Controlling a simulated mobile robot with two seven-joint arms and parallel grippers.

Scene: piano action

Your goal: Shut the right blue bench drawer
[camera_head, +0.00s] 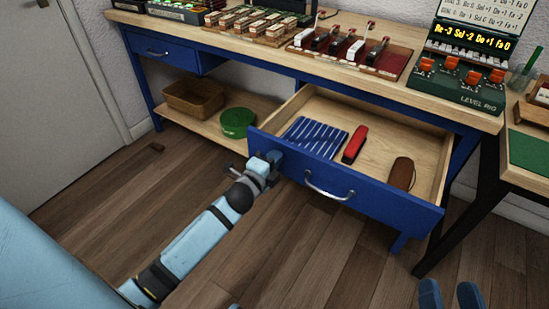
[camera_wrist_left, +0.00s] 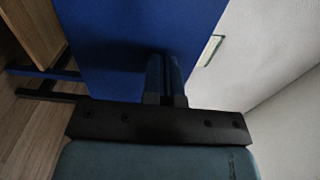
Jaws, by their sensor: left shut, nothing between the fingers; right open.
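The right blue bench drawer (camera_head: 352,191) is pulled well out from under the bench, with its silver handle (camera_head: 329,190) on the front. My left gripper (camera_head: 271,160) is shut and empty at the left part of the drawer front. In the left wrist view its fingers (camera_wrist_left: 167,80) lie together against or very close to a blue panel (camera_wrist_left: 110,35); whether they touch cannot be told. My right gripper (camera_head: 449,294) is open and empty at the lower right, over the floor, away from the drawer.
The drawer holds a blue striped cloth (camera_head: 315,136), a red object (camera_head: 355,144) and a brown case (camera_head: 401,174). A left drawer (camera_head: 163,53) looks shut. A basket (camera_head: 194,98) and green bowl (camera_head: 237,122) sit on the lower shelf. The floor ahead of the drawer is clear.

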